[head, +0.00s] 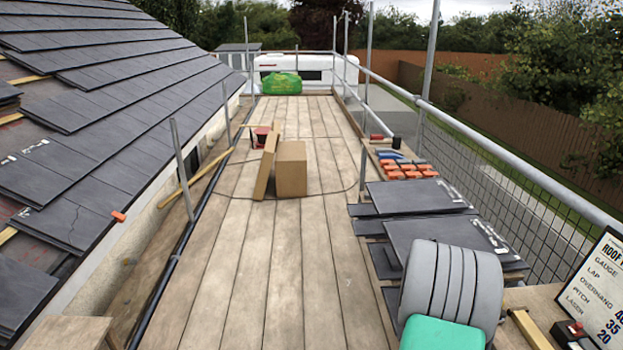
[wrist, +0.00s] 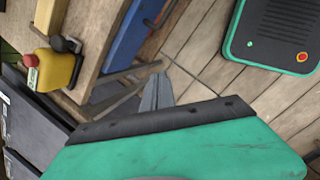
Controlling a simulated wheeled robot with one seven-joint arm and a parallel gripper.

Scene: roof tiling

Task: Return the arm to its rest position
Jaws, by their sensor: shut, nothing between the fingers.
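My gripper (wrist: 157,82) shows in the wrist view as two grey fingers beyond a green housing with a black edge. The fingers are together and hold nothing. They point over the plank deck (wrist: 200,65), beside a wooden bench (wrist: 108,90); whether they touch anything cannot be told, but they look clear. In the head view, a grey ribbed section and a green part of what looks like my arm stand at the bottom right, in front of the stacked slates (head: 435,243). The fingers are not visible there.
Cardboard boxes (head: 291,170) stand mid-deck. The slate roof (head: 95,110) is on the left, the guard rail (head: 510,165) on the right. A sign board (head: 597,290) is at lower right. A yellow tool (wrist: 57,70) and a blue object (wrist: 127,35) are by the bench. Near planks are clear.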

